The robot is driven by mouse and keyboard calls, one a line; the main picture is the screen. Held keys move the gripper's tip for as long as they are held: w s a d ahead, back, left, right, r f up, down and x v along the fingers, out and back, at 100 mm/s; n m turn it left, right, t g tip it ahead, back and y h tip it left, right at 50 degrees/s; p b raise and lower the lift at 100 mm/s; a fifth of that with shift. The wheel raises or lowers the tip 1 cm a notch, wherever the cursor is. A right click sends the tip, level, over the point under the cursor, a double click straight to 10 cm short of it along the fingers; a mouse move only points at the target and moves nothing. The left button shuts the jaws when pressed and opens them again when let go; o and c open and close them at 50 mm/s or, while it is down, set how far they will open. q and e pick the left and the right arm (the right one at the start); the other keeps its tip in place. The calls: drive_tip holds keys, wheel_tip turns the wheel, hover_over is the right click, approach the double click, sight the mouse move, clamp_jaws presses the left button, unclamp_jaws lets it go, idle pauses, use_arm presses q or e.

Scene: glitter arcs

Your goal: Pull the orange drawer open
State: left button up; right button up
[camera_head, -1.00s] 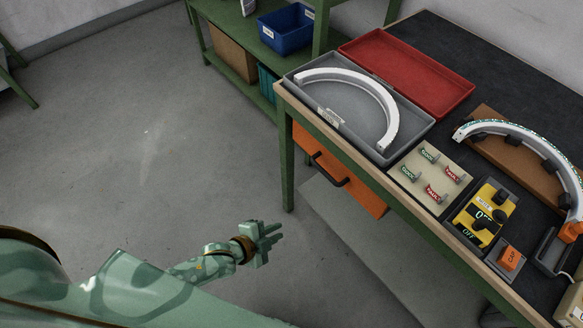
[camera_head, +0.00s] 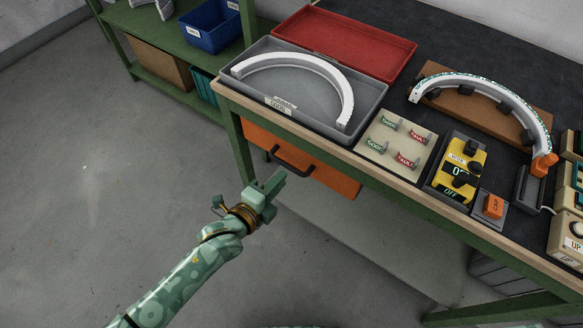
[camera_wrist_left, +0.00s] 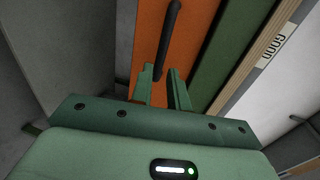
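The orange drawer (camera_head: 330,178) sits under the front edge of the workbench, with its front flush below the top. Its black bar handle (camera_head: 289,163) stands out from the front. In the left wrist view the orange drawer front (camera_wrist_left: 146,45) fills the upper middle and the handle (camera_wrist_left: 169,40) runs up from between the fingers. My left gripper (camera_head: 275,181) is just in front of the handle's left part. Its fingers (camera_wrist_left: 163,80) are apart, with the handle's near end between or just beyond them; contact cannot be told. My right gripper is not in view.
The bench's green leg (camera_head: 240,150) stands left of the drawer. On the bench are a grey tray (camera_head: 300,98) with a white arc, a red tray (camera_head: 345,40), a switch panel (camera_head: 378,148) and a yellow box (camera_head: 447,180). A green shelf (camera_head: 160,40) stands behind left. Floor in front is free.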

sight(292, 168)
use_arm(q)
drive_tip(key=b+x, duration=0.2)
drive_tip(key=x, duration=0.4)
drive_tip(key=shift+f, duration=0.15)
drive_tip(key=shift+w+d, duration=0.1)
drive_tip(key=shift+w, duration=0.1)
clamp_jaws()
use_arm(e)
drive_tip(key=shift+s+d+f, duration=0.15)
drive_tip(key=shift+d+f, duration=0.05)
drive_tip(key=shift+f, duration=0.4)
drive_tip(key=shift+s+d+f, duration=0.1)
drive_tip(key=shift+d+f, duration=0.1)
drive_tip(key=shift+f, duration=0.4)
use_arm(q)
drive_tip(key=shift+s, duration=0.1)
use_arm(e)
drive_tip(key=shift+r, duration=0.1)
